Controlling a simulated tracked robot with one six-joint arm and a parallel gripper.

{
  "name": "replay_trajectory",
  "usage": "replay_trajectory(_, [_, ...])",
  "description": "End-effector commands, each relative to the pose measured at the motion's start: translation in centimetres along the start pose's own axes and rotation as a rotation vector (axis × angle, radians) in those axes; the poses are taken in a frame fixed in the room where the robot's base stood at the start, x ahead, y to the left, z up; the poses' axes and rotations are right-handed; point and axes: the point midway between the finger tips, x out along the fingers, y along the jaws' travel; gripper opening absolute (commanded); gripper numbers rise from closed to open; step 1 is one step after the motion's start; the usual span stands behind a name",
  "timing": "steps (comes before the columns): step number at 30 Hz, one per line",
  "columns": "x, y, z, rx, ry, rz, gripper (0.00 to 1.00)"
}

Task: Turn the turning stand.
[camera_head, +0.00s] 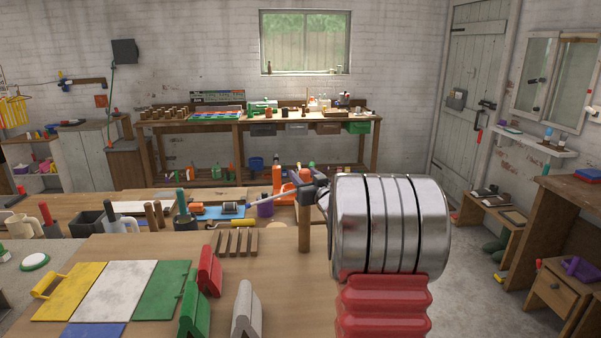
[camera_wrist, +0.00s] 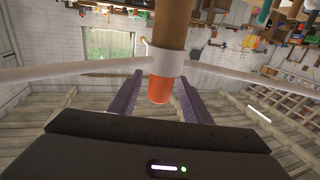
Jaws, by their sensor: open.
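The turning stand (camera_head: 305,232) shows in the head view as a wooden post, partly hidden by my gripper (camera_head: 310,190) and arm. In the wrist view, which is upside down, its tan post (camera_wrist: 171,25) has a white collar (camera_wrist: 166,61), an orange tip (camera_wrist: 159,90) and long pale rods (camera_wrist: 70,69) reaching out to both sides. My gripper (camera_wrist: 160,82) has two purple fingers standing apart, with the orange tip showing between them. I cannot tell whether a finger touches the stand.
A slotted wooden block (camera_head: 235,242), coloured panels (camera_head: 115,290) and red (camera_head: 209,270), green and white wedge-like pieces are on the table. A dark box (camera_head: 90,222), mugs and tools stand at its left back. A workbench (camera_head: 260,118) lies along the far wall.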

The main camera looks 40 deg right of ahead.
Motion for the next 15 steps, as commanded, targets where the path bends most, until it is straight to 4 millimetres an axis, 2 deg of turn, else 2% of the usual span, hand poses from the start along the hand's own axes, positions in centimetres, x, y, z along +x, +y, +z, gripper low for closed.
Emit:
replay_trajectory(6, [2.6, -0.1, 0.0, 0.0, 0.0, -0.001, 0.44])
replay_trajectory(15, [3.5, -0.1, 0.0, 0.0, 0.0, 0.0, 0.44])
